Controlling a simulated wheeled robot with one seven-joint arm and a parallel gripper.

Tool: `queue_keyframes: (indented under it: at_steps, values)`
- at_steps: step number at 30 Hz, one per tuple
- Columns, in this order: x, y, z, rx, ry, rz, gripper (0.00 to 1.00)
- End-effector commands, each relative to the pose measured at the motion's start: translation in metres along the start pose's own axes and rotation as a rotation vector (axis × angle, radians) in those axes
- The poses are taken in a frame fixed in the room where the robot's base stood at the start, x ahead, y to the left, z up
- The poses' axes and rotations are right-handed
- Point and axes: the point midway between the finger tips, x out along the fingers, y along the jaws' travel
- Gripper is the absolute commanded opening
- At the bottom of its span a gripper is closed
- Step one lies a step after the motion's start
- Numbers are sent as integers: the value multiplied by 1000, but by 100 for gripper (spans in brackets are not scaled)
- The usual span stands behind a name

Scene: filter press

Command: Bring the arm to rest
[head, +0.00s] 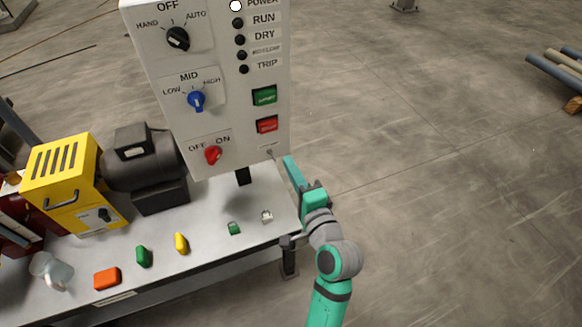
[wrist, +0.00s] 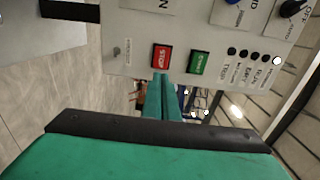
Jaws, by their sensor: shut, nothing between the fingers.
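My arm and gripper (head: 289,163) are at the lower right of the head view, at the lower right edge of the white control panel (head: 225,135). The red stop button (head: 267,125) and green start button (head: 265,96) are just above the fingers in the head view. In the wrist view the stop button (wrist: 161,57) and start button (wrist: 198,63) are beyond the fingertips. I cannot tell whether the fingers touch the panel.
The grey bench (head: 200,255) holds a yellow machine (head: 65,180), a dark motor (head: 140,160), a clear mug (head: 50,270), an orange block (head: 107,278) and several small coloured pieces. Pipes (head: 555,70) lie at the far right. Open floor (head: 450,190) extends right of my arm.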

Motion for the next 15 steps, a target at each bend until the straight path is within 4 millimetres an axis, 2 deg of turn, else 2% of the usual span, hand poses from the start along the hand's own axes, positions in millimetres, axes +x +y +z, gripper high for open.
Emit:
queue_keyframes:
  at_steps: [11,15]
  values:
    - [0,3,3,-3,-1,3,0]
    - [-9,24,6,-41,30,27,0]
